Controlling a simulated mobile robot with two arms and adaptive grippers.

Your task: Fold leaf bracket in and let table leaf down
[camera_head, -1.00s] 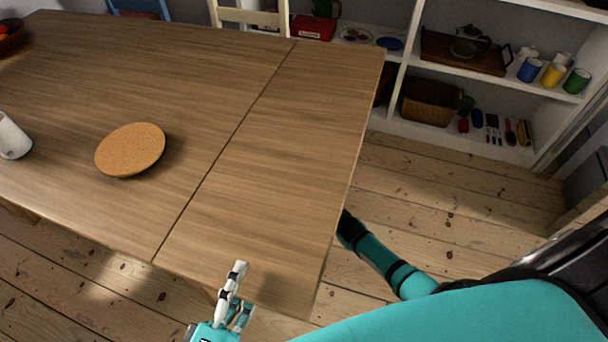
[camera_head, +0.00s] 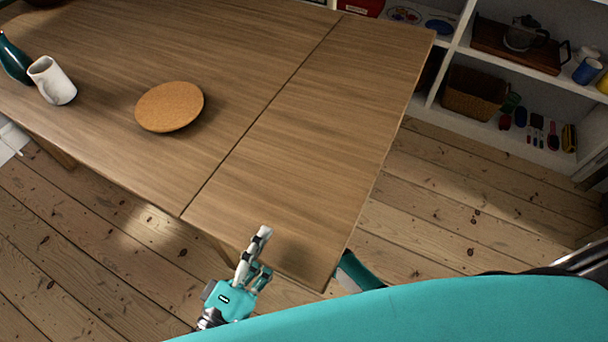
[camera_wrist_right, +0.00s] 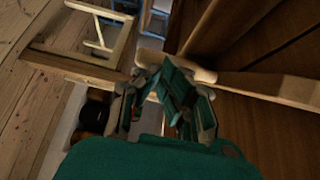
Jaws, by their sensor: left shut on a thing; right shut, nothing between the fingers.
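The table leaf (camera_head: 305,140) is the right end section of the wooden table (camera_head: 110,75). It lies level with the tabletop, a thin seam between them. My left gripper (camera_head: 258,252) is at the leaf's front edge, shut on it, with a pale finger over the top. My right forearm passes under the leaf's right corner; the right hand is hidden in the head view. In the right wrist view my right gripper (camera_wrist_right: 172,95) is shut and empty beneath the table, close to pale wooden parts (camera_wrist_right: 265,87). I cannot tell which part is the leaf bracket.
A round cork mat (camera_head: 169,106) and a white mug (camera_head: 51,80) are on the main tabletop. A white shelf unit with a basket (camera_head: 474,92) and a tray (camera_head: 515,47) stands at the back right. Bare floorboards (camera_head: 450,200) lie between leaf and shelf.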

